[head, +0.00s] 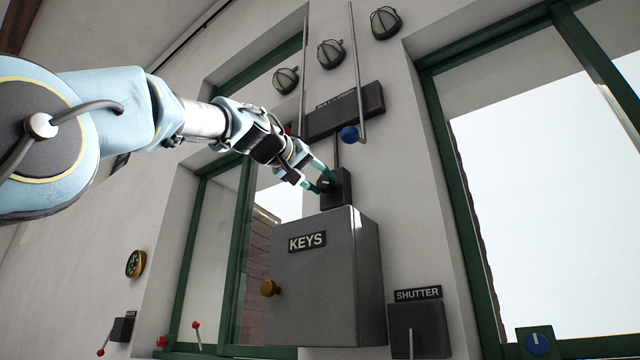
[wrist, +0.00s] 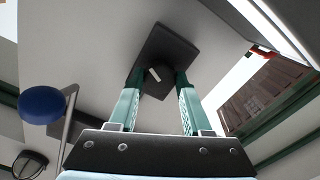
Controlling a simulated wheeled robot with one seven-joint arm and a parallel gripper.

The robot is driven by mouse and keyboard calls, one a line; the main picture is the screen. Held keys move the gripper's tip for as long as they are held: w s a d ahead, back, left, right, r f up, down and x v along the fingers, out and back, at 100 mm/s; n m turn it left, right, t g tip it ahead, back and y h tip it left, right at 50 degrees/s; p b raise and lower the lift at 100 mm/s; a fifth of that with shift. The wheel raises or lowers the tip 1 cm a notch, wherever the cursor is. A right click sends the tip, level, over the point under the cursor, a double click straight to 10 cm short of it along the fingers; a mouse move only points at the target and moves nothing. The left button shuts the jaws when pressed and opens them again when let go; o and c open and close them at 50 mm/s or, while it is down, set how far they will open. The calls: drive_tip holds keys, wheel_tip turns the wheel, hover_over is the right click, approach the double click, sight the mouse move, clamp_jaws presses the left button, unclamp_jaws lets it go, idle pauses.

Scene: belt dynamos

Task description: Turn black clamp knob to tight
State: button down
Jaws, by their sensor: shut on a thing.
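The black clamp knob (head: 325,184) is on a small dark block (head: 341,188) just above the grey KEYS cabinet. In the wrist view the knob (wrist: 158,88) sits between my fingertips, and a short white mark shows on its face. My gripper (head: 321,180) reaches it from the left with its green-tipped fingers shut on the knob, one on each side. It also shows in the wrist view (wrist: 158,78). The fingers hide the knob's sides. No tight or loose label is readable.
The KEYS cabinet (head: 316,285) with a brass knob stands out from the wall just below. A SHUTTER box (head: 419,328) is lower right.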

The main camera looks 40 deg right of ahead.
drive_tip(key=shift+f+m, duration=0.1)
drive_tip(key=shift+m, duration=0.4)
drive_tip(key=shift+c, duration=1.7)
unclamp_jaws()
drive_tip(key=b+v, duration=0.4)
drive_tip(key=v, duration=0.6)
drive_tip(key=shift+a, duration=0.35)
drive_tip(key=shift+s, duration=0.1)
